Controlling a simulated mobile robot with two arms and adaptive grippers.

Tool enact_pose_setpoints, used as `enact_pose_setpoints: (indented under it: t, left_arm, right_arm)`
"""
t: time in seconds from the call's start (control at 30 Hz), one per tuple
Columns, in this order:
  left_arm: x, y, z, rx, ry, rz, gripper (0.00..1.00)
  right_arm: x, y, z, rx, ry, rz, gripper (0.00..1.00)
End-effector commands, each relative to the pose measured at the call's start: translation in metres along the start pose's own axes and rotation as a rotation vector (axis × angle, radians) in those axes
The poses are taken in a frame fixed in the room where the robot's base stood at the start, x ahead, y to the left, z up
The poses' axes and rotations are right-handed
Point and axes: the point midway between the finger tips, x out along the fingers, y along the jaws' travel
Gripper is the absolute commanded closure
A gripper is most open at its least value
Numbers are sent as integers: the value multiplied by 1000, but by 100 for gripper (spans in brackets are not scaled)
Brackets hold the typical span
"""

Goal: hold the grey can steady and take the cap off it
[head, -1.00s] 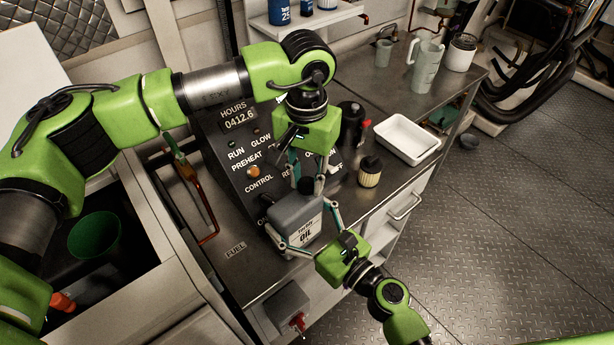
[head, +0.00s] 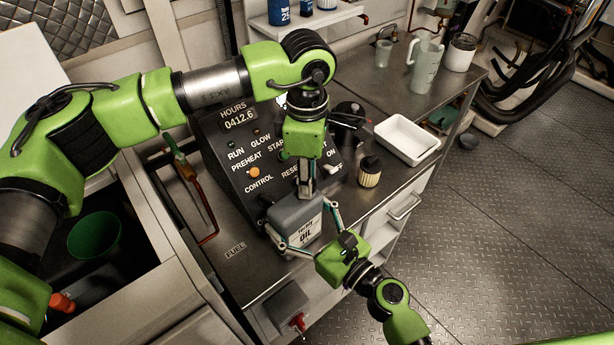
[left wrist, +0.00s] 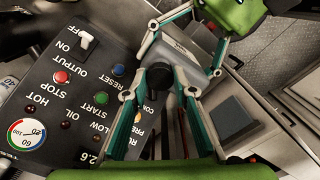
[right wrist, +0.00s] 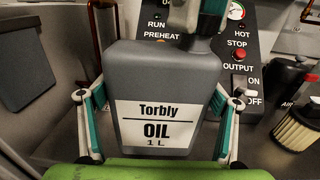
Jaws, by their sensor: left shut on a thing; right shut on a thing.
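The grey can (head: 296,218), labelled "Torbly OIL 1 L", stands upright on the metal bench in front of the control panel. It fills the middle of the right wrist view (right wrist: 165,75). My right gripper (head: 305,228) is shut on the can's body, one finger on each side of the label. My left gripper (head: 306,194) points down over the can's top and is shut on the dark cap (left wrist: 158,74). The cap is mostly hidden by the fingers in the head view. I cannot tell whether it has come clear of the neck.
The control panel (head: 262,180) rises right behind the can. A filter (head: 370,172) and a white tray (head: 407,139) stand to the right, with a jug (head: 425,66) farther back. An open bin with a green bucket (head: 95,236) is at the left.

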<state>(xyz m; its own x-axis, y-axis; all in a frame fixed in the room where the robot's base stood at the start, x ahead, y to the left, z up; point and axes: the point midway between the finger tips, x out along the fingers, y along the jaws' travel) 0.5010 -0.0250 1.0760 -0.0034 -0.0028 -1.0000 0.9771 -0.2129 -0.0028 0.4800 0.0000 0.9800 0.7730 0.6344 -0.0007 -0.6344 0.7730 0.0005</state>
Motion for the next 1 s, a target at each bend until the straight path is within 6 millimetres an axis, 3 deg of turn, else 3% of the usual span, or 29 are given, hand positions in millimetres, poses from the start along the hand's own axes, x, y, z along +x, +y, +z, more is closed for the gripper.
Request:
enact_pose_setpoints:
  t: [1.0]
  left_arm:
    - [-2, 2, -2, -1927, -4, 5, 100]
  right_arm:
    - [0, 1, 1, -1, -2, 3, 78]
